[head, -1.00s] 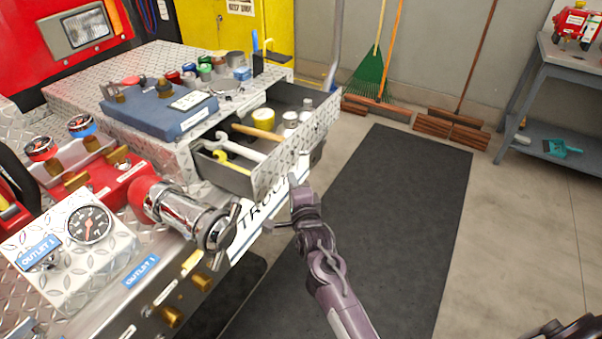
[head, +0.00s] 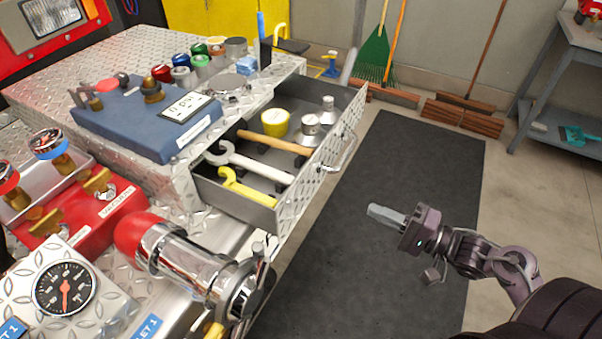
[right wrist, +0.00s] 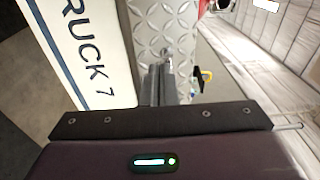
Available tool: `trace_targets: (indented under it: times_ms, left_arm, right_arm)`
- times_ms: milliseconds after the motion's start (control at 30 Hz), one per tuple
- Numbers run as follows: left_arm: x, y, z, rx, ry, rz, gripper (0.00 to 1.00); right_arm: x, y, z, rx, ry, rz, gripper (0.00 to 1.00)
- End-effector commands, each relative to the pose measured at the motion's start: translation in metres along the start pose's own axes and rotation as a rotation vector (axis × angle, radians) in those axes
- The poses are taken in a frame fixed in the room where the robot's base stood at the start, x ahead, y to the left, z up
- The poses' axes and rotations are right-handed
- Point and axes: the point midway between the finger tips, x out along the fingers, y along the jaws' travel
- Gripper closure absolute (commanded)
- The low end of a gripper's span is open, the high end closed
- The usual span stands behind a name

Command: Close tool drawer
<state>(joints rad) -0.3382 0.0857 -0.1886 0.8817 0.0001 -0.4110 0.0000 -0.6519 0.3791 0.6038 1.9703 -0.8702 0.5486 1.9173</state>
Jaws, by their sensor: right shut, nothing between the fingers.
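The tool drawer (head: 290,205) is pulled out of the diamond-plate truck body, with a bar handle (head: 338,157) on its front. Inside lie a white wrench (head: 250,162), a yellow wrench (head: 245,188), a wooden-handled tool (head: 272,141), a yellow roll (head: 275,122) and metal fittings (head: 311,125). My right gripper (head: 374,211) is shut and empty, to the right of the drawer front and apart from it in the head view. Its fingers (right wrist: 165,85) also show in the right wrist view, before diamond plate beside a "TRUCK 7" label. My left gripper is not in view.
A chrome outlet with a red collar (head: 185,255) juts out below and left of the drawer. A blue case (head: 140,125) and several small cans lie on the deck above. The dark floor mat (head: 400,165) is clear. Brooms and a rake lean at the back wall.

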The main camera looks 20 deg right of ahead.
Motion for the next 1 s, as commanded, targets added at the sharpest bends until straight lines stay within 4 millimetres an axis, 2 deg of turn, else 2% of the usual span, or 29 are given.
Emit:
trace_targets:
  times_ms: [100, 233, 367, 700, 800, 1000]
  left_arm:
    - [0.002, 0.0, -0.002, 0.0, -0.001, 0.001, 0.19]
    - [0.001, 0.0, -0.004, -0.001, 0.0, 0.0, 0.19]
    - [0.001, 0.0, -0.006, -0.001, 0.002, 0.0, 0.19]
    - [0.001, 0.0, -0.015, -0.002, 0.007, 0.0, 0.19]
    - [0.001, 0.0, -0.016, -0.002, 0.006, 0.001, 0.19]
    - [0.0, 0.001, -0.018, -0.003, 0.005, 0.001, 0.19]
  right_arm:
    - [-0.009, -0.002, 0.01, 0.024, -0.066, 0.027, 1.0]
    - [0.0, -0.003, 0.012, 0.028, -0.074, 0.028, 1.0]
    - [0.023, -0.003, 0.014, 0.026, -0.074, 0.024, 1.0]
    - [0.094, -0.001, 0.018, 0.026, -0.071, 0.026, 1.0]
    - [0.11, -0.001, 0.019, 0.025, -0.07, 0.026, 1.0]
    - [0.126, 0.001, 0.02, 0.027, -0.069, 0.028, 1.0]
